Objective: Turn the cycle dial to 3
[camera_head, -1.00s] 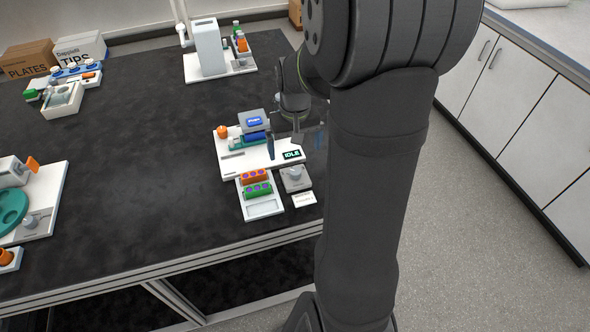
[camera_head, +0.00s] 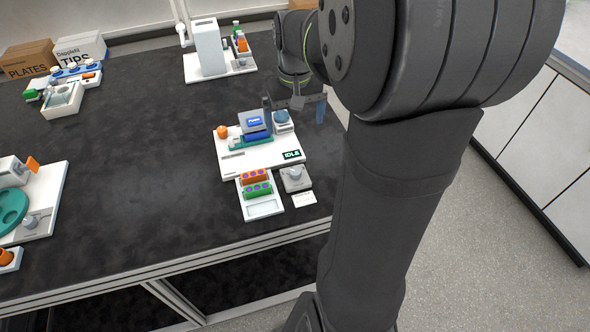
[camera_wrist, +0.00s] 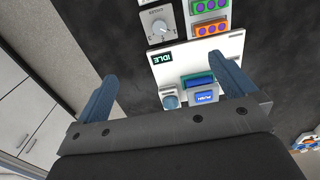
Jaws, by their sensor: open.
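The cycle dial (camera_head: 295,172) is a pale round knob on a grey square plate near the front right of the bench. In the wrist view the dial (camera_wrist: 158,26) lies at the top, with small markings around it that are too small to read. My gripper (camera_head: 293,106) is open and empty, above the back right of the white instrument and apart from the dial. In the wrist view my gripper (camera_wrist: 168,75) has its two blue-grey fingers spread wide, with the dial beyond their tips.
The white instrument (camera_head: 231,163) carries an IDLE display (camera_head: 291,155), a blue-labelled block (camera_head: 255,121) and a blue round knob (camera_head: 281,117). A tray (camera_head: 264,209) with orange and green tube racks stands left of the dial. A white card (camera_head: 304,199) lies in front.

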